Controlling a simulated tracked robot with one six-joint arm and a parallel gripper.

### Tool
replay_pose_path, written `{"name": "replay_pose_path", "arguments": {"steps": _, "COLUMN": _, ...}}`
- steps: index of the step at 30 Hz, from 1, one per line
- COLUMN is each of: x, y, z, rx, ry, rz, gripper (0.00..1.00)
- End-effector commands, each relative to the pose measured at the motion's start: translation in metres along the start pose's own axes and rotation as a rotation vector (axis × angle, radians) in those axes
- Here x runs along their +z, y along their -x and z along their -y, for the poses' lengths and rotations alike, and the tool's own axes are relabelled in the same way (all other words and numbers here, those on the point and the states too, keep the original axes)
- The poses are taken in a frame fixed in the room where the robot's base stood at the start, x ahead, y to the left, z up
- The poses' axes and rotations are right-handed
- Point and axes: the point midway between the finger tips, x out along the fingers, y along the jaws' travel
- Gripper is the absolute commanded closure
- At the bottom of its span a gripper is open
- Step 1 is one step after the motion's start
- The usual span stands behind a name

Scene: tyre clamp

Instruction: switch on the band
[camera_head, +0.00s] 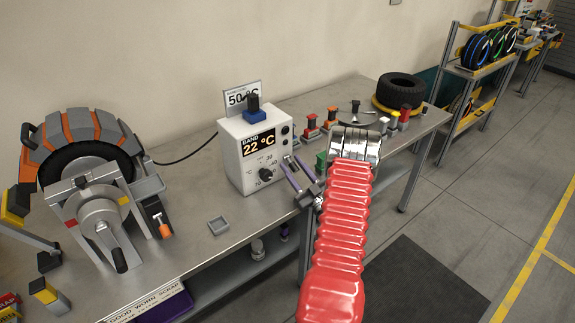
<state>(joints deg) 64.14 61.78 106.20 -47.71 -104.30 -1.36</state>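The white control box (254,155) stands on the grey bench, with a cable running from it toward the clamp. Its display (258,143) reads "BAND 22 °C". Below is a black dial (267,174) with a number scale, and small dark round controls (285,130) sit at its right edge. The tyre clamp (95,190) at left holds a dark tyre wrapped by a segmented grey and orange band (82,135). My gripper (291,161) is open beside the box's right side, its two purple-grey fingers apart and empty. Whether they touch the box cannot be told.
A sign (242,95) reading "50 °C" stands behind the box, and a blue-and-black piece (254,108) sits on top. Red and black pieces (312,126) stand right of it. A tyre (401,90) lies at the bench's far end.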

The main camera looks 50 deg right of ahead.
Motion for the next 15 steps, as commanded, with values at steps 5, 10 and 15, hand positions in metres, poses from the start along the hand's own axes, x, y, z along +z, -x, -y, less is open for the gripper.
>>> {"name": "replay_pose_path", "arguments": {"steps": 5, "x": -0.0006, "y": -0.0004, "z": -0.0016, "rx": 0.002, "ry": 0.001, "rz": 0.001, "gripper": 0.62}}
{"name": "replay_pose_path", "arguments": {"steps": 10, "x": -0.0006, "y": -0.0004, "z": -0.0014, "rx": 0.002, "ry": 0.001, "rz": 0.001, "gripper": 0.63}}
{"name": "replay_pose_path", "arguments": {"steps": 15, "x": -0.0006, "y": -0.0004, "z": -0.0013, "rx": 0.002, "ry": 0.001, "rz": 0.001, "gripper": 0.75}}
